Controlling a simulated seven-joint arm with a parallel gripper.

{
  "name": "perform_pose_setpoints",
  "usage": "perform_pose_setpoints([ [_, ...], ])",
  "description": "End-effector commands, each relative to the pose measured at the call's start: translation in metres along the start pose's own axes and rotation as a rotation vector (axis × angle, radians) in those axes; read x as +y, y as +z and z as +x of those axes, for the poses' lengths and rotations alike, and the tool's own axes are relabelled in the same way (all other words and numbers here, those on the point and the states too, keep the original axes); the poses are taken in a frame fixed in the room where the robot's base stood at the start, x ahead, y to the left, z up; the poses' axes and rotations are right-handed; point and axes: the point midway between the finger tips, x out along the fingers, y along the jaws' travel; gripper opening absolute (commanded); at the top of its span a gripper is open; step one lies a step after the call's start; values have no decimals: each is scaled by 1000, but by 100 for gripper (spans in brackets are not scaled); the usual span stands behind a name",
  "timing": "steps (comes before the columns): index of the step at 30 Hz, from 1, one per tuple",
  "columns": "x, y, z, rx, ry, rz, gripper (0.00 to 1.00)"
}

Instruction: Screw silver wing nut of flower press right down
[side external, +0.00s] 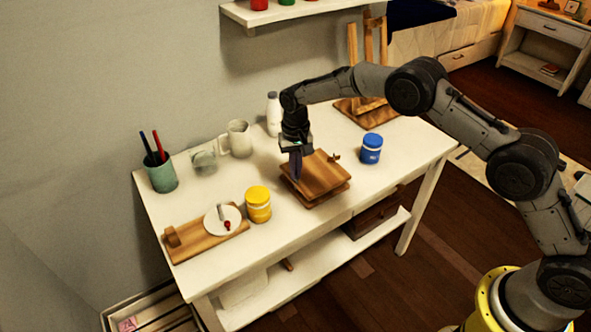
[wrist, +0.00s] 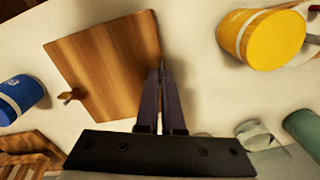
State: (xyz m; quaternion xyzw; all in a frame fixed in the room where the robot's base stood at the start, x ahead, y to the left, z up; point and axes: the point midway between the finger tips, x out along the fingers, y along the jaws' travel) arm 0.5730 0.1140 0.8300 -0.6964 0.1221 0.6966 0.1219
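The flower press (side external: 318,182) is two square wooden boards, one above the other with a gap, on the white table. Its top board (wrist: 105,62) fills the upper left of the wrist view. A brownish wing nut (wrist: 72,96) stands at one edge of the board; it also shows in the side view (side external: 335,157). I see no silver wing nut; the spot at my fingertips is covered. My gripper (side external: 296,178) points down at the opposite edge of the press. In the wrist view its fingers (wrist: 161,72) are close together; whether they hold anything is hidden.
A blue jar (side external: 371,148) stands right of the press and a yellow jar (side external: 258,204) left of it. Behind are a white bottle (side external: 273,114), a mug (side external: 239,138), a glass (side external: 204,160) and a pen cup (side external: 161,176). A wooden board (side external: 190,240) lies front left.

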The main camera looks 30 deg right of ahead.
Motion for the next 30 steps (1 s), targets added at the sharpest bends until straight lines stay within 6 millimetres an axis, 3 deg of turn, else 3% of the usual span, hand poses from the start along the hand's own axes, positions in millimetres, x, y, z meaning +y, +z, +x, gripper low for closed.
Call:
perform_pose_setpoints([
  [20, -1, -1, -1, 2, -2, 57, 0],
  [21, -1, -1, -1, 2, -2, 56, 12],
  [25, -1, 0, -1, 2, -2, 56, 35],
  [30, 0, 0, 0, 1, -1, 56, 35],
])
